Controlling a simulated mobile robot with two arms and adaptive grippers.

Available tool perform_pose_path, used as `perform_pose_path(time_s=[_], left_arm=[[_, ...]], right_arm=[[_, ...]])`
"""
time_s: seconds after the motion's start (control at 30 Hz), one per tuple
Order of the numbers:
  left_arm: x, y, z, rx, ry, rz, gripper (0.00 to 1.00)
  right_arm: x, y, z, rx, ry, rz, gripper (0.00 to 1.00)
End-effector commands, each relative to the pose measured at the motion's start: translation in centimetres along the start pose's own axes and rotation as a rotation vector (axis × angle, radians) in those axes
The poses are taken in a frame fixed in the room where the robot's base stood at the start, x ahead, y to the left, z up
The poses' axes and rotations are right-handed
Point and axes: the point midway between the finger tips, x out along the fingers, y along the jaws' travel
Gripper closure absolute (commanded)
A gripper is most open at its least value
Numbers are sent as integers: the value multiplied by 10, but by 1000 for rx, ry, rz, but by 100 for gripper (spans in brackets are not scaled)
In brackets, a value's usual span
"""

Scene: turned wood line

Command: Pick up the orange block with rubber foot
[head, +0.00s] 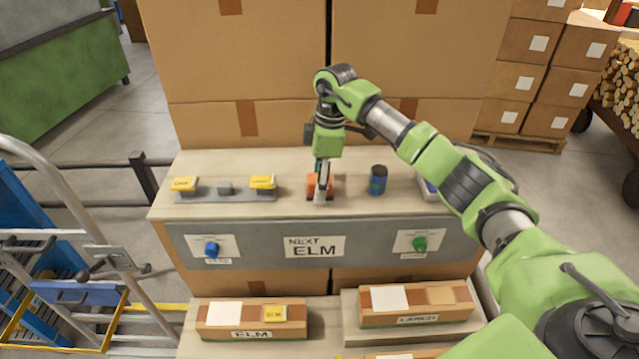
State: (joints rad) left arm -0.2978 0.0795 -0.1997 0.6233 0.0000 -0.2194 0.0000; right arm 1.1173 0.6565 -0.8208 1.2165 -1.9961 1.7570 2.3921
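The orange block (311,187) sits on the wooden bench top, near its front edge and around the middle. A dark strip shows along its base; I cannot make out the rubber foot clearly. My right gripper (322,190) reaches down from above at the block, with a grey finger in front of it. Orange shows on both sides of that finger, and part of the block is hidden. I cannot tell whether the fingers are closed on it. My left gripper is not in view.
A grey rail (225,196) with two yellow blocks and a grey piece lies left on the bench. A dark blue can (377,180) stands to the right. Large cardboard boxes (240,60) rise behind. The front panel carries an ELM sign (315,246), a blue knob (211,249) and a green knob (420,243).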

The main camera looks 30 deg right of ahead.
Motion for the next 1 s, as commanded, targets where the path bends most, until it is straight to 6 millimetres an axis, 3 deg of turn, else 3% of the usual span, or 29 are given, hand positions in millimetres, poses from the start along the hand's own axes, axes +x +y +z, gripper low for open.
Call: perform_pose_path(time_s=[0.1, 0.3, 0.73, 0.93, 1.0], left_arm=[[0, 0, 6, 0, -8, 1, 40], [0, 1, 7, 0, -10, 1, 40], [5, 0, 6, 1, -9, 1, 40], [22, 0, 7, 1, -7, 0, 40], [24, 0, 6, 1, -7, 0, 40]], right_arm=[[0, 0, 0, 0, 0, 0, 49], [0, 0, 0, 0, 0, 0, 92], [-6, 1, -1, 0, 1, 2, 92], [-31, 2, -5, -2, 3, 6, 92], [-44, -10, -12, -6, 3, 5, 92]])
